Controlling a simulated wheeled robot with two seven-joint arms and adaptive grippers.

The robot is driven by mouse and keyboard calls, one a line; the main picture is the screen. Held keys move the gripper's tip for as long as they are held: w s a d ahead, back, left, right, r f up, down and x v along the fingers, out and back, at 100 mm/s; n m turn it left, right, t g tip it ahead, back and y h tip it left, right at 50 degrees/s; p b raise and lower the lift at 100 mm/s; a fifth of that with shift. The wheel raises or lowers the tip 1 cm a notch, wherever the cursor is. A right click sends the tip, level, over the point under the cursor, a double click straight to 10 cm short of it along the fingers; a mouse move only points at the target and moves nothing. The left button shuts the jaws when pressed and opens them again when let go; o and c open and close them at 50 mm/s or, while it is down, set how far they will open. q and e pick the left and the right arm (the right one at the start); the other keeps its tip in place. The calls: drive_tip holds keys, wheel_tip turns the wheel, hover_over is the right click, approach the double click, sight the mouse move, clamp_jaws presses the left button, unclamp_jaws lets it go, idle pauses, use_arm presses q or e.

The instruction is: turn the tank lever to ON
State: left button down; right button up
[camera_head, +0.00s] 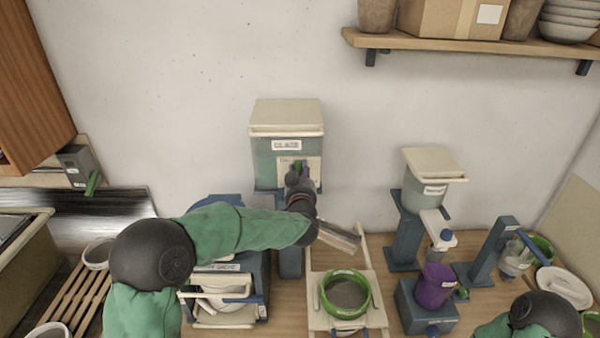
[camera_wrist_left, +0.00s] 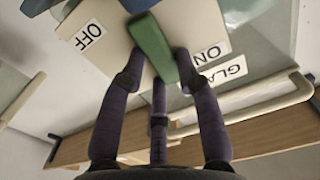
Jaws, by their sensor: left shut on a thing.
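My left gripper (camera_head: 299,172) is at this plate and hides most of the lever in the head view. In the left wrist view, the green lever (camera_wrist_left: 152,46) lies between the purple fingers of my left gripper (camera_wrist_left: 160,76), which is shut on it. The OFF label (camera_wrist_left: 88,36) is left of the lever. The ON label (camera_wrist_left: 207,53) is right of it, closer to the lever's free end. My right gripper is out of view.
Below the tank, a green-rimmed bowl (camera_head: 345,311) sits on a wooden stand. To the right are a smaller dispenser (camera_head: 424,196) and a purple cup (camera_head: 434,286) on a blue base. A wall shelf (camera_head: 440,42) is at the upper right. The wall around the tank is bare.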

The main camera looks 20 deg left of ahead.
use_arm(q)
drive_tip(key=shift+a+n+b, duration=0.15)
drive_tip(key=shift+n+b, duration=0.45)
drive_tip(key=c, duration=0.9)
unclamp_jaws()
drive_tip(key=v, duration=1.2)
drive_tip(key=shift+r, duration=0.1)
